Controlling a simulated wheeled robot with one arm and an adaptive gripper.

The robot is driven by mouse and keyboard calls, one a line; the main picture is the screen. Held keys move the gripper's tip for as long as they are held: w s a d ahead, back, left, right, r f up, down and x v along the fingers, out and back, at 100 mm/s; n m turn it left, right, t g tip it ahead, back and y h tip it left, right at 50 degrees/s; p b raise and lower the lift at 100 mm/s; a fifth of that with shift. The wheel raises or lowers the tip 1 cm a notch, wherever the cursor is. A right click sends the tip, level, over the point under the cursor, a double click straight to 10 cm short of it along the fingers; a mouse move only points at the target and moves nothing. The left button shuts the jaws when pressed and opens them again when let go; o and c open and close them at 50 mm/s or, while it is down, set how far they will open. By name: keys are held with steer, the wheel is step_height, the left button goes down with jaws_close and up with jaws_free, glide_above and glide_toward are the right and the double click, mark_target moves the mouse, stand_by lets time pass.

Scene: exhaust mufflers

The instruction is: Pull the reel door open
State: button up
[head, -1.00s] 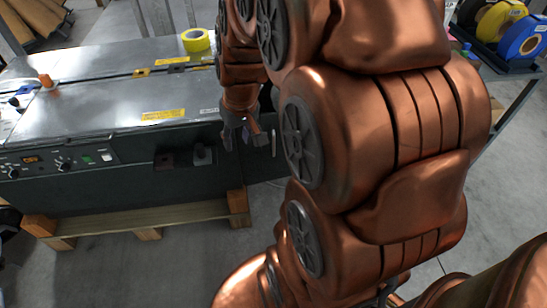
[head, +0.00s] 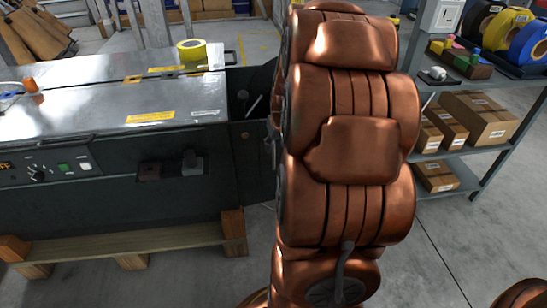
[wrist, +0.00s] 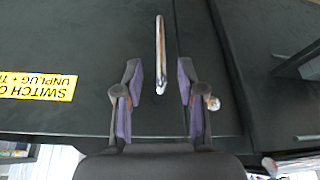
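The reel door shows in the wrist view as a dark flat panel (wrist: 90,35) with a slim upright metal handle (wrist: 160,45). My gripper (wrist: 159,78) is open, its two purple-padded fingers pointing at the panel. The handle's near end appears between the fingertips, with a gap on both sides; the depth between them is hard to tell. In the head view my copper arm hides the gripper and most of the area beside the dark machine end (head: 252,150).
A yellow warning label (wrist: 38,85) is on the panel. The machine (head: 110,180) stands on a wooden pallet (head: 130,245), with a yellow tape roll (head: 191,49) on top. Shelves with cardboard boxes (head: 480,118) stand at the right. The floor (head: 430,250) between is clear.

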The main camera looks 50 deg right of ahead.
mark_target(274, 152)
steer(key=b+x, duration=0.1)
steer(key=x, duration=0.5)
steer(key=shift+f+b, duration=0.2)
steer(key=shift+b, duration=0.15)
jaws_close()
stand_by(0.3)
